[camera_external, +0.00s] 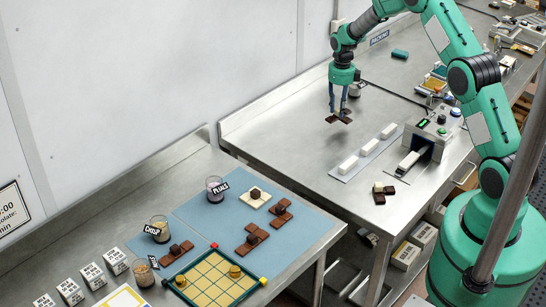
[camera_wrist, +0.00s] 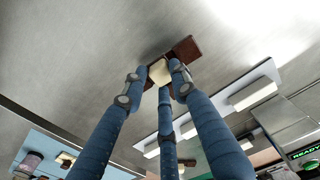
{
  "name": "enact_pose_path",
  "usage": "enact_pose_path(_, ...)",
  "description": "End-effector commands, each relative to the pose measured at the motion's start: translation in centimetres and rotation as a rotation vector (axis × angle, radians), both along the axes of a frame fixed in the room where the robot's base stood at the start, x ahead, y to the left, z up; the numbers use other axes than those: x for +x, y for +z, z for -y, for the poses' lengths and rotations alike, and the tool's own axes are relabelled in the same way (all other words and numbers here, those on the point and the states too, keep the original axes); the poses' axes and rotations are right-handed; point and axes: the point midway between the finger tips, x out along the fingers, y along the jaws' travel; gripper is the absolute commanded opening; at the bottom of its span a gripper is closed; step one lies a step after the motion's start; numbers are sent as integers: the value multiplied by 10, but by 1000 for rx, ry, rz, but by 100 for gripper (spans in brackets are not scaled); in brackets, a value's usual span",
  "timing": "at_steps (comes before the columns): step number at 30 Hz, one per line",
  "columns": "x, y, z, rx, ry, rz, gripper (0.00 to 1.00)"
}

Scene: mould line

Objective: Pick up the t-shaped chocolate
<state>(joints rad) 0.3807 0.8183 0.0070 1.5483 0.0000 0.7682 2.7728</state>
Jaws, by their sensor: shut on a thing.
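My gripper (camera_external: 339,108) is shut on a brown chocolate (camera_external: 338,118), holding it over the bare steel of the rear table. In the wrist view, the fingers of my gripper (camera_wrist: 158,80) close around a cream part, and dark brown parts of the chocolate (camera_wrist: 186,48) stick out beyond them. The fingers hide part of it, so I cannot make out its full outline. Another brown chocolate with a cream piece (camera_external: 383,189) lies near the front edge of the same table.
A light strip with several white blocks (camera_external: 367,147) lies beside a machine with buttons (camera_external: 435,128). On the front table, a blue mat (camera_external: 215,235) holds more chocolates (camera_external: 251,239), cups and a yellow grid tray (camera_external: 205,262). A green object (camera_external: 400,54) lies further back.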

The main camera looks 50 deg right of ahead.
Motion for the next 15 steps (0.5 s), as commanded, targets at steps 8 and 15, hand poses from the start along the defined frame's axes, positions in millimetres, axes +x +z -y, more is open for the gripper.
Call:
enact_pose_path(8,-24,3,-9,0,0,1,0)
enact_pose_path(15,-32,3,-12,0,0,0,0)
